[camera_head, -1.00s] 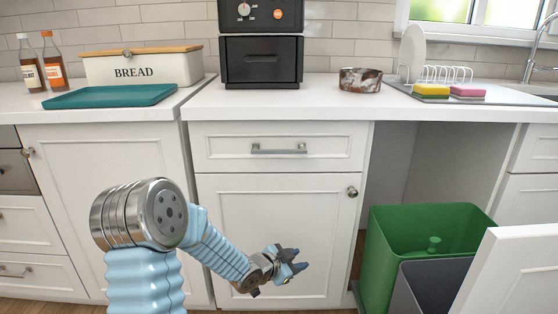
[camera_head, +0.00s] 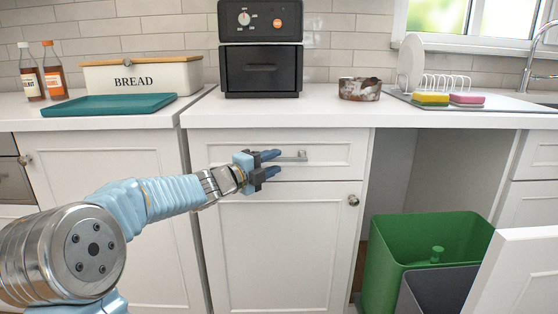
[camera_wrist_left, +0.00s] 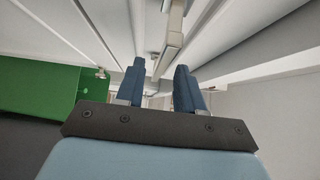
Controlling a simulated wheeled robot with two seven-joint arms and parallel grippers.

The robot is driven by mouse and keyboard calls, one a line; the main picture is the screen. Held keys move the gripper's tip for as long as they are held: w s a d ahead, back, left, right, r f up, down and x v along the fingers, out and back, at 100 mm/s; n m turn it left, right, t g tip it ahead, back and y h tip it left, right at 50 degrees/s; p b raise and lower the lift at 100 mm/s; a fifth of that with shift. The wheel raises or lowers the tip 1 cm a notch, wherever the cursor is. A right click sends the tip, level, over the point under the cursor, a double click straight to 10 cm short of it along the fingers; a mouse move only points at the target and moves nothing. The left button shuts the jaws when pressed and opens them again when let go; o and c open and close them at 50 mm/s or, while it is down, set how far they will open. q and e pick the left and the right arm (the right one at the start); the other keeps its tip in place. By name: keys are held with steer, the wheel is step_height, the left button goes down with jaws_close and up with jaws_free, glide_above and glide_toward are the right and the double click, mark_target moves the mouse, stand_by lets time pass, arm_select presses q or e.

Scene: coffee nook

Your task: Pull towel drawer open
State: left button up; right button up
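The drawer (camera_head: 335,148) under the counter is shut, a white panel front level with the cabinet. Its grey bar handle (camera_head: 299,156) is partly hidden behind my left gripper's fingers. My left gripper (camera_head: 275,163) is in front of the drawer, at the left part of the handle. In the left wrist view its two blue fingers (camera_wrist_left: 160,66) are apart with nothing held between them. The handle (camera_wrist_left: 173,38) shows there just beyond the fingertips, its near end lying between them in the picture. I cannot tell if they touch. My right gripper is out of view.
A cabinet door with a knob (camera_head: 353,200) is shut below the drawer. To the right, a green bin (camera_head: 385,262) stands in an open bay beside an open white door (camera_head: 520,275). The counter above holds a toaster oven (camera_head: 262,72), a brown bowl (camera_head: 360,90) and a teal tray (camera_head: 110,104).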

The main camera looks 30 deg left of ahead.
mark_target(277, 160)
arm_select(q)
steer(key=shift+x, duration=1.5)
jaws_close()
